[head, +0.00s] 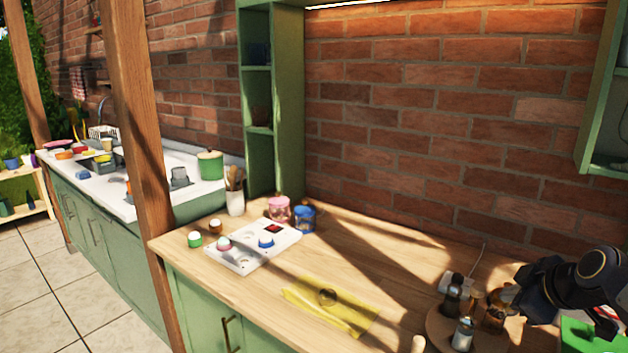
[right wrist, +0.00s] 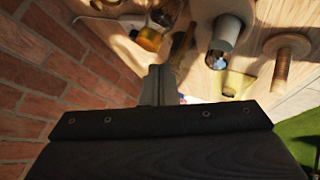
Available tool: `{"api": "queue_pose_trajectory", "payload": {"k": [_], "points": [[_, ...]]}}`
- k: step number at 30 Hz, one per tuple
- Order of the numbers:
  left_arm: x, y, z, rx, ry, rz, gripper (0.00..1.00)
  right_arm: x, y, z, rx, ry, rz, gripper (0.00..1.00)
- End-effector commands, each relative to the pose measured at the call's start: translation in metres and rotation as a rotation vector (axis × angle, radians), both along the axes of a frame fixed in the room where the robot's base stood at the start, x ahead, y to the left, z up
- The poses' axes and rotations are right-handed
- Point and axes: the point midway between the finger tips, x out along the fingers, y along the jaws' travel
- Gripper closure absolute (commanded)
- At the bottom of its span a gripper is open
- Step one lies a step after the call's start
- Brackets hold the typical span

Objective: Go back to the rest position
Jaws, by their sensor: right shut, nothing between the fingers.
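My right arm comes in at the right edge of the head view. Its dark gripper (head: 520,299) is over the right part of the wooden counter (head: 215,259), close to the bottles in the picture; whether it touches one I cannot tell. In the right wrist view the grey fingers (right wrist: 159,84) are together and hold nothing. An amber bottle (head: 494,312), a dark bottle (head: 453,295) and a clear bottle (head: 463,333) stand on a round wooden board (head: 437,327). My left gripper is not in view.
A yellow cloth (head: 350,318) lies mid-counter. A green board (head: 583,338) lies at right. The brick wall (head: 420,120) rises behind. The counter between cloth and wall is clear.

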Motion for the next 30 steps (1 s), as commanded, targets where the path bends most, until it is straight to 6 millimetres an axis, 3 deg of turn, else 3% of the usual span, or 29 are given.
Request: {"api": "queue_pose_trajectory", "payload": {"k": [5, 11, 14, 18, 24, 27, 30], "points": [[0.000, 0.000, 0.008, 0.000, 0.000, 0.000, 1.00, -0.018, 0.022, 0.007, 0.083, 0.020, -0.036, 1.00], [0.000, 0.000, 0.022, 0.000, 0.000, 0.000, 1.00, -0.055, 0.061, 0.014, 0.234, 0.070, -0.114, 1.00], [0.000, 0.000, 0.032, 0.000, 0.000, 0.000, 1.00, -0.082, 0.086, 0.016, 0.332, 0.112, -0.171, 1.00], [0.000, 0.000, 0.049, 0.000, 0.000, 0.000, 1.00, -0.132, 0.128, 0.013, 0.496, 0.201, -0.284, 1.00], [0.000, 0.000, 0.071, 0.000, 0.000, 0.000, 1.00, -0.210, 0.181, -0.011, 0.708, 0.357, -0.499, 1.00], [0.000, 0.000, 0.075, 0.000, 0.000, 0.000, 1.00, -0.229, 0.192, -0.022, 0.755, 0.403, -0.569, 1.00], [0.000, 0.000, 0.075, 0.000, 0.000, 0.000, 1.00, -0.236, 0.195, -0.027, 0.772, 0.419, -0.597, 1.00]]}}
